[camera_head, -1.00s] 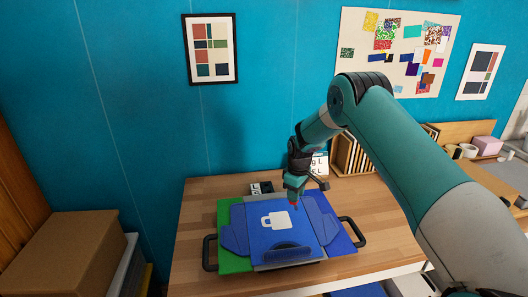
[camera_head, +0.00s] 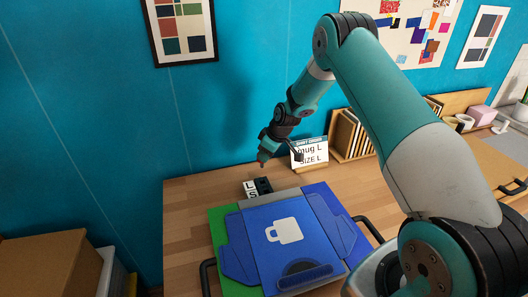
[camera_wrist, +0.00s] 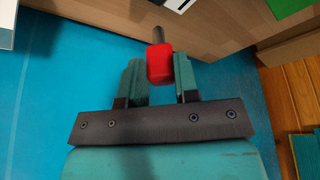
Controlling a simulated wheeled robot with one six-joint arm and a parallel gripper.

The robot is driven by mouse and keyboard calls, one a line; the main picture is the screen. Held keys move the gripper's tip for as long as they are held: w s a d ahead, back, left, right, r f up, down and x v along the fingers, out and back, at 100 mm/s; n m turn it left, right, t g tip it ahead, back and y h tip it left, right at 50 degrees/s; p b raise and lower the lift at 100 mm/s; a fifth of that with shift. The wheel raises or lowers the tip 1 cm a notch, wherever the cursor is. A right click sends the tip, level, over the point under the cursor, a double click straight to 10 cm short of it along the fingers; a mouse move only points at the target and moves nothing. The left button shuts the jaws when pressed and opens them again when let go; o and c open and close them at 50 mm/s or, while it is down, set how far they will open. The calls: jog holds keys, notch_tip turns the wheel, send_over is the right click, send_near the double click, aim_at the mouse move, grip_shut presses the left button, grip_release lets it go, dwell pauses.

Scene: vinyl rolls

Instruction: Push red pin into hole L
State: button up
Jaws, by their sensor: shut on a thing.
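My gripper (camera_wrist: 159,75) is shut on the red pin (camera_wrist: 160,66) in the wrist view. The pin's red head sits between the teal fingers and its dark shaft points away from them. In the head view my gripper (camera_head: 263,160) hangs above the back of the table, above and slightly behind a small black block (camera_head: 263,184). White labels reading L (camera_head: 249,184) and S (camera_head: 252,194) are on the block's left side. The pin is apart from the block. The pin is too small to make out in the head view, and hole L is not clearly visible.
A blue board with a white mug shape (camera_head: 285,231) lies on a green and blue base in front of the block. Bare wood (camera_head: 190,205) is left of the block.

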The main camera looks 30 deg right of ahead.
dwell(0.3)
jog(key=b, duration=0.6)
send_over(266, 183)
jog(key=shift+f, duration=3.05)
jog(key=shift+b, duration=0.4)
jog(key=shift+f+b, duration=1.85)
jog(key=shift+b, duration=0.25)
dwell(0.7)
jog(key=shift+s+f, duration=0.15)
dwell(0.6)
